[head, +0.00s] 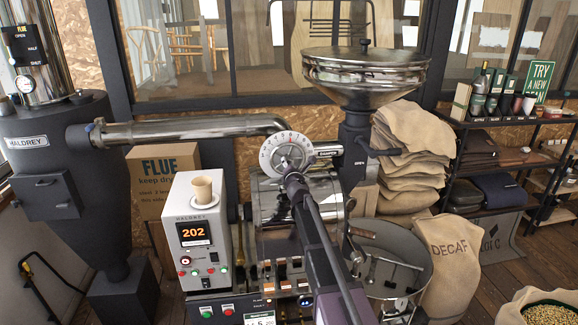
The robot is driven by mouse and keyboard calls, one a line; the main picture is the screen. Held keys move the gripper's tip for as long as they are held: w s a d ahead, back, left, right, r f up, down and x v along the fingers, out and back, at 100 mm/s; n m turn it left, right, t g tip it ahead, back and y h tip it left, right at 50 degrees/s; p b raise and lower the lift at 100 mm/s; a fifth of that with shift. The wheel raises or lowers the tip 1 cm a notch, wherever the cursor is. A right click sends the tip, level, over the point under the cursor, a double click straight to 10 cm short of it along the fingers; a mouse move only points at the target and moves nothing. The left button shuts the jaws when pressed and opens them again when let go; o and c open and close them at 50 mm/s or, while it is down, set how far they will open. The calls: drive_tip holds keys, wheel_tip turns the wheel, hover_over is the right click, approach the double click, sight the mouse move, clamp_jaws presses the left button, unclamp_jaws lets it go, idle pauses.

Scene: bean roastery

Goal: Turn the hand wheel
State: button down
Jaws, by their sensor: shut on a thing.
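The hand wheel (270,153) appears as a round, pale disc with numbers around its rim, on the roaster below the end of the chrome pipe. My gripper (291,166) is at the centre of the disc, in front of it, reaching up from the lower right. It is shut on the hand wheel's middle part. My gripper and arm hide the hub and lower right of the wheel, so the fingertips and their exact hold are hard to make out.
A chrome pipe (190,131) runs just above left to a dark cyclone (88,150). A control box (197,245) with a paper cup (202,190) stands left. The hopper (365,75) rises at right, above the round cooling tray (400,235).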

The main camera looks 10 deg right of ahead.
drive_tip(key=shift+c, duration=0.6)
unclamp_jaws()
drive_tip(key=shift+w, duration=0.1)
drive_tip(key=s, duration=1.2)
